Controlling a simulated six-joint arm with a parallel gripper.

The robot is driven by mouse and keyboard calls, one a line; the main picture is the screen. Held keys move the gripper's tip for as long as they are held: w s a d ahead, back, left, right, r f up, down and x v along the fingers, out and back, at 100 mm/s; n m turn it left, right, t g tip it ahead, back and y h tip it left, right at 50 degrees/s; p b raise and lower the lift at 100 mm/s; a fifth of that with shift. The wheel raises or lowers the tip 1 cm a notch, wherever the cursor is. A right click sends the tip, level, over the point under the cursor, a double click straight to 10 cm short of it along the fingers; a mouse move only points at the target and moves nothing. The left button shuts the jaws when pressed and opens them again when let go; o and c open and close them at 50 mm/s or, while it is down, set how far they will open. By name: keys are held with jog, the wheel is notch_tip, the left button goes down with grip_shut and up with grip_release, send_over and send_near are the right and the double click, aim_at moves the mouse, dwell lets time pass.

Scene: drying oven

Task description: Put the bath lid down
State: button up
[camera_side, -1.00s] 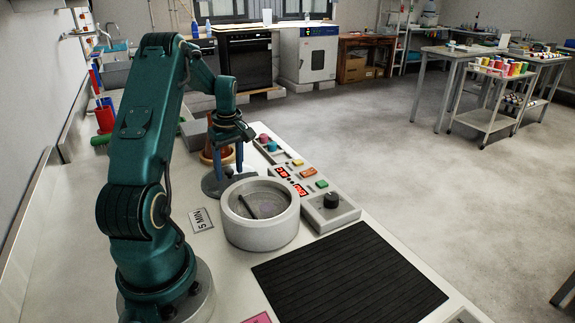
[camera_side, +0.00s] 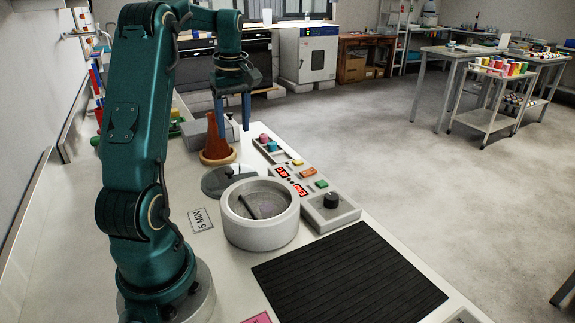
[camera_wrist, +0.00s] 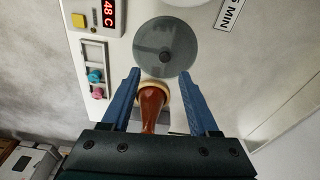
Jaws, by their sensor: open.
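The bath lid (camera_side: 217,183) is a grey disc with a small dark knob. It lies on the white bench just behind the round bath (camera_side: 260,226), apart from my gripper. The wrist view shows the lid (camera_wrist: 150,50) whole, beyond my fingertips, with its knob near the middle. The bath is uncovered, with a dark bar inside it. My gripper (camera_side: 233,110) is raised above and behind the lid, with its blue fingers pointing down, apart and empty. In the wrist view the gripper (camera_wrist: 162,75) has a wide gap between the fingers.
A brown cone-shaped vessel on a tan ring (camera_side: 217,140) stands behind the lid, close below my gripper. A control panel (camera_side: 300,180) with buttons and red displays is right of the bath. A "5 MIN" card (camera_side: 202,220) and a black mat (camera_side: 348,280) lie nearer.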

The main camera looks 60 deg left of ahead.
jog(key=d+r+m+t, duration=0.2)
jog(key=d+m, duration=0.5)
jog(key=d, duration=0.4)
jog(key=d+r+m+t, duration=0.2)
jog(key=d+m, duration=0.4)
jog(key=d, duration=0.6)
jog(key=s+d+f+m+t+h, duration=0.1)
jog(key=s+d+f+m, duration=0.2)
jog(key=s+d+m, duration=0.3)
jog(key=shift+d+t+h, duration=0.25)
jog(key=shift+t+h, duration=0.05)
jog(key=shift+f, duration=0.1)
